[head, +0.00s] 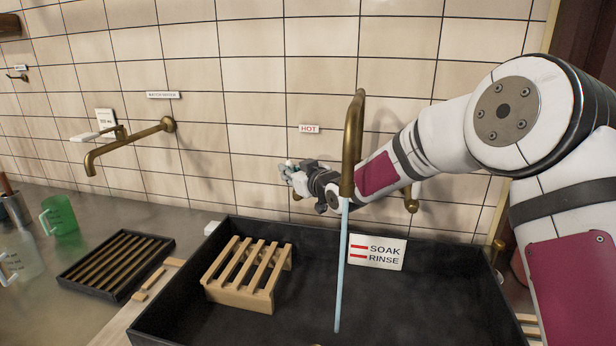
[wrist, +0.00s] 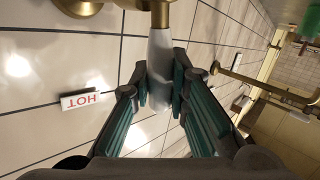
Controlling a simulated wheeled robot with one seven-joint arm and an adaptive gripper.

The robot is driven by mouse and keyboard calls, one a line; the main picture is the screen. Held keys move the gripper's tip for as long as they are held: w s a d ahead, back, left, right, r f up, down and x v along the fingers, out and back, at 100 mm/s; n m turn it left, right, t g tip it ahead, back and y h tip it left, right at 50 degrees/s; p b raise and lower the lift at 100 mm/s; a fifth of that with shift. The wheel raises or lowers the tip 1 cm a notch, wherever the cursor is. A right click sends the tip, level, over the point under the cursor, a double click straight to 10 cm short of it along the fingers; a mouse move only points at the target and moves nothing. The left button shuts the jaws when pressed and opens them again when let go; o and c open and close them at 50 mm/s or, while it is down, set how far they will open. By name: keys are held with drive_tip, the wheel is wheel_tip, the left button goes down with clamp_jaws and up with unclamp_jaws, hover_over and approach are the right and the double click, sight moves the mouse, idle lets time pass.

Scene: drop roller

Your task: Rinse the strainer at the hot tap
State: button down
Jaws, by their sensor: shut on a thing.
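A brass tap (head: 353,140) rises over the dark sink, and a pale blue stream of water (head: 340,270) falls from its spout into the basin. A red-lettered HOT label (head: 309,129) is on the tiles to the left of it and also shows in the wrist view (wrist: 80,100). My gripper (head: 292,174) is at the wall below this label. In the wrist view my gripper (wrist: 162,88) is shut on a white tap handle (wrist: 160,48) with a brass mount. In the head view the fingers mostly hide this handle. I see no strainer in either view.
The black sink (head: 190,290) holds a slatted wooden rack (head: 245,272) and a SOAK/RINSE sign (head: 377,252). A second brass tap (head: 130,143) is on the wall at left. A slatted black tray (head: 115,262) and a green jug (head: 60,215) stand on the counter.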

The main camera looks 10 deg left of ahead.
drive_tip(key=shift+a, duration=0.15)
drive_tip(key=c, duration=1.5)
unclamp_jaws()
drive_tip(key=v, duration=1.2)
drive_tip(key=shift+a+r, duration=0.1)
drive_tip(key=shift+r, duration=0.05)
